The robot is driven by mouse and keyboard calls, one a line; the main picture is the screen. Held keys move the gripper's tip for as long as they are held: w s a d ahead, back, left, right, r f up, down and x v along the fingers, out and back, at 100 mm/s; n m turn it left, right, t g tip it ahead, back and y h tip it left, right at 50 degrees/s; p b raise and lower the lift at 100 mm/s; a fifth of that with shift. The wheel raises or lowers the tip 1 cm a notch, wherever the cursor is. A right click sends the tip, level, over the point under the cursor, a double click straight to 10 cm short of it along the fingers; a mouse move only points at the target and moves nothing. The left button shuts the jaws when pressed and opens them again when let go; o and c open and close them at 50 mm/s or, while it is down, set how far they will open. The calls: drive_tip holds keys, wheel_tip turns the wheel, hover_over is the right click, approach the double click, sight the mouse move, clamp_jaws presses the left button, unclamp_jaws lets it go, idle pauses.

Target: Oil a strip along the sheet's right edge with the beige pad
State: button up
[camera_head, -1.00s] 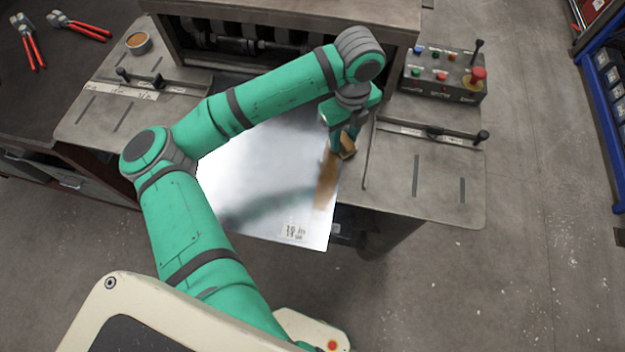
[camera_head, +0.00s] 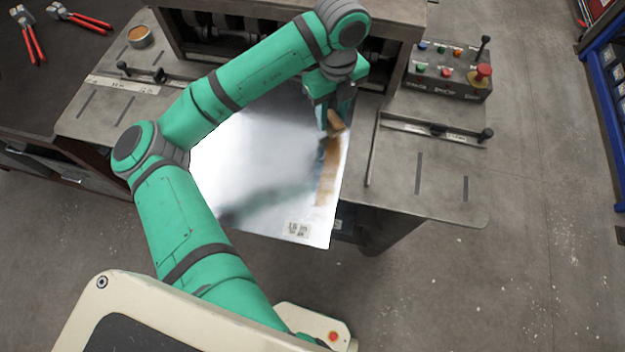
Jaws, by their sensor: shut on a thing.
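The shiny metal sheet (camera_head: 265,165) lies on the machine's bed, its near edge overhanging the front. My gripper (camera_head: 334,112) is over the sheet's right side, toward the machine. It is shut on the beige pad (camera_head: 337,122), which is low at the sheet; whether it touches is hard to tell. A brownish oil strip (camera_head: 328,172) runs along the right edge from the pad toward the near side. It stops short of the near right corner. The sheet's far part is hidden behind my arm.
The machine table (camera_head: 425,185) has a rail with a knob (camera_head: 487,134) to the right. A control box (camera_head: 448,72) with a red button stands at the back right. A round tin (camera_head: 140,37) is at the back left. Red-handled pliers (camera_head: 33,42) lie on the dark bench.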

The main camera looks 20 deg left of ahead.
sight(333, 116)
drive_tip(key=shift+w+r, duration=0.2)
drive_tip(key=shift+r, duration=1)
drive_tip(key=shift+s+a+r, duration=0.2)
drive_tip(key=shift+r, duration=0.35)
drive_tip(key=shift+d+r, duration=0.1)
drive_tip(key=shift+r, duration=0.15)
drive_tip(key=shift+d, duration=0.15)
